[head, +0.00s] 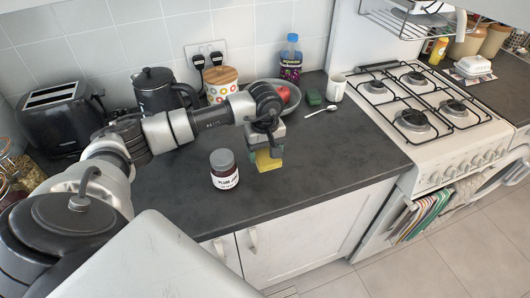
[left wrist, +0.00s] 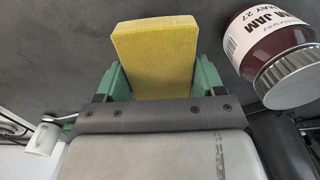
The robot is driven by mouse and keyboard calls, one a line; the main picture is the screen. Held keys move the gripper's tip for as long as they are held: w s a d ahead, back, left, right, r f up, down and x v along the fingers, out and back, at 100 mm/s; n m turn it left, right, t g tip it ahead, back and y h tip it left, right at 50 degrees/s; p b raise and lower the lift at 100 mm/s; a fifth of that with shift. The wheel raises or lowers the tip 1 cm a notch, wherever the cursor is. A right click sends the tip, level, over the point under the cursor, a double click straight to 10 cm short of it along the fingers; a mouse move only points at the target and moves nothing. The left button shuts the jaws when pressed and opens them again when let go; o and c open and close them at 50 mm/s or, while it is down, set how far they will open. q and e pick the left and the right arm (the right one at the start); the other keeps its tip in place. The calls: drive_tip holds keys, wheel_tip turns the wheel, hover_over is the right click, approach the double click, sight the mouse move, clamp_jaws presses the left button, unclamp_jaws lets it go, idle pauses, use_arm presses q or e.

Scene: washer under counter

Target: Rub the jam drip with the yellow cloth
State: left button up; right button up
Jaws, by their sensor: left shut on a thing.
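The yellow cloth (head: 267,161) is a small folded block with a fine grid texture. My left gripper (head: 266,149) is shut on it and holds it low over the dark counter, right of the plum jam jar. In the left wrist view the cloth (left wrist: 154,58) sits between the green fingers. I cannot tell whether its lower end touches the counter. The jam jar (head: 223,168) stands upright with its grey lid on, and it also shows in the left wrist view (left wrist: 265,40). No jam drip shows in either view. My right gripper is not in view.
A bowl (head: 294,98) with a red apple (head: 282,92) is behind my left gripper. A kettle (head: 158,91), toaster (head: 58,114), mug (head: 336,87) and spoon (head: 319,111) stand or lie around. The counter (head: 340,148) right of the cloth is clear. The gas hob (head: 420,105) is farther right.

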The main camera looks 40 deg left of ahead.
use_arm(q)
wheel_tip(320, 180, up, 2)
drive_tip(key=shift+s+a+p, duration=0.1)
drive_tip(key=shift+p, duration=0.3)
drive_tip(key=shift+r, duration=0.4)
